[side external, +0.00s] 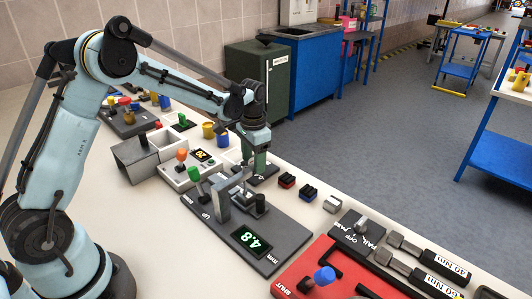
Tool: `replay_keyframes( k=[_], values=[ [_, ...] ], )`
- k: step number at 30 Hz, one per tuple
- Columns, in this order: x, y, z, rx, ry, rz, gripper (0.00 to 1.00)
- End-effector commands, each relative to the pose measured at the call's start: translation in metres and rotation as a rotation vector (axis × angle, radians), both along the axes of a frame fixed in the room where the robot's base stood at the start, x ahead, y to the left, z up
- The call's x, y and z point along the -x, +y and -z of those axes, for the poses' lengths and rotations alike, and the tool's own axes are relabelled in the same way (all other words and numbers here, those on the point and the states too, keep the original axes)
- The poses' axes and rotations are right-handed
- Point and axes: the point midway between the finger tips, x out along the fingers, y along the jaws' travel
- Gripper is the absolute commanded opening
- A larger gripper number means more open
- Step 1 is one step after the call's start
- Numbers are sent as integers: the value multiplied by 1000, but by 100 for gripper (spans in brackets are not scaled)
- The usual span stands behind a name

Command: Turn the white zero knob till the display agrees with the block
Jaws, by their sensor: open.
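The dark gauge plate (217,229) lies on the bench in the middle of the side external view. Its lit display (250,240) shows green digits that look like 4.8, turned at an angle to this view. A grey metal upright (220,203) stands on the plate behind the display, with a dark round post (260,204) beside it. My gripper (249,176) points down just behind the upright, over the far side of the plate, and is open. I cannot make out the white zero knob clearly, nor tell which piece is the block; the gripper and upright crowd that area.
A pale box with an orange knob (181,155) and a lit display stands behind left. A green knob (193,174) stands near the upright. Small dark blocks (309,193) sit behind.

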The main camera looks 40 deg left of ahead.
Motion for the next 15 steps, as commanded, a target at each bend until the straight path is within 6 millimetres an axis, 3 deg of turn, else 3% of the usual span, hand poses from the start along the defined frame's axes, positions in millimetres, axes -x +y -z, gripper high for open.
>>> replay_keyframes(
  k=[6, 15],
  values=[
    [0, 0, 0, 0, 0, 0, 60],
    [0, 0, 0, 0, 0, 0, 16]
  ],
)
